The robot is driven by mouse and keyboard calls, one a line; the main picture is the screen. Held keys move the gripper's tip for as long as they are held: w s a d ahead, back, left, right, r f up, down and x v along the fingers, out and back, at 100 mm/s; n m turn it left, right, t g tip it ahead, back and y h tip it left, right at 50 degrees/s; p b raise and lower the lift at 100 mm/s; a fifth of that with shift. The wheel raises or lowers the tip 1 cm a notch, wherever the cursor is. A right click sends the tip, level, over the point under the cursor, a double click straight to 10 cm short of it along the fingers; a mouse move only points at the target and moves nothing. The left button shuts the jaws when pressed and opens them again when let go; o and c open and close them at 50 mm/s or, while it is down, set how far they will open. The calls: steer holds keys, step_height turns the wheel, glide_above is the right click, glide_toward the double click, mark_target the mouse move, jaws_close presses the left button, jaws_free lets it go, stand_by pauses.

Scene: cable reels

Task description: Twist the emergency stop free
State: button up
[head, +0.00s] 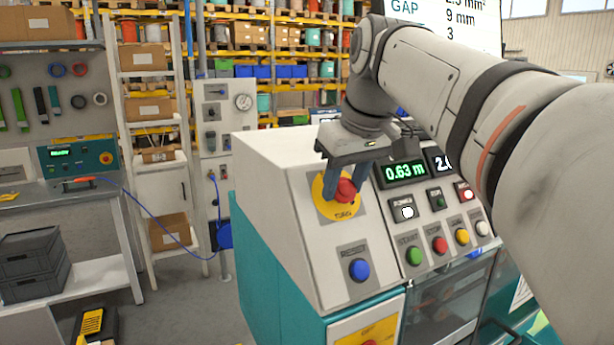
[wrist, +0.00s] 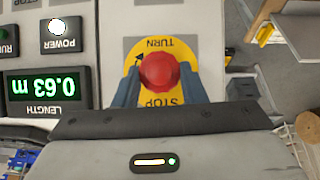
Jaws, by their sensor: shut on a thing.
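The emergency stop is a red mushroom knob (head: 346,189) on a round yellow plate (head: 326,204) marked with stop and turn lettering. It sits on the sloped white face of the machine's console (head: 290,190). My gripper (head: 348,185) reaches down to it from above, with one blue-grey finger on each side of the knob. In the wrist view the knob (wrist: 159,72) lies between the two fingertips of my gripper (wrist: 160,85), which is shut on it. An arrow and the word TURN show on the plate in the wrist view.
A blue button (head: 359,270) sits below the stop. To the right are a green length display (head: 405,173) reading 0.63 m, a lit white power button (head: 404,210) and several coloured buttons. Shelves and a bench (head: 60,215) stand at left.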

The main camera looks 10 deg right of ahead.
steer(key=m+y, duration=0.1)
steer(key=m+y+p, duration=0.1)
steer(key=m, duration=0.1)
steer(key=m+y, duration=0.1)
steer(key=shift+d, duration=0.3)
steer(key=shift+m, duration=0.3)
stand_by(0.3)
steer(key=o, duration=1)
steer(key=v, duration=0.7)
steer(key=shift+d+r, duration=0.25)
steer(key=shift+r, duration=0.1)
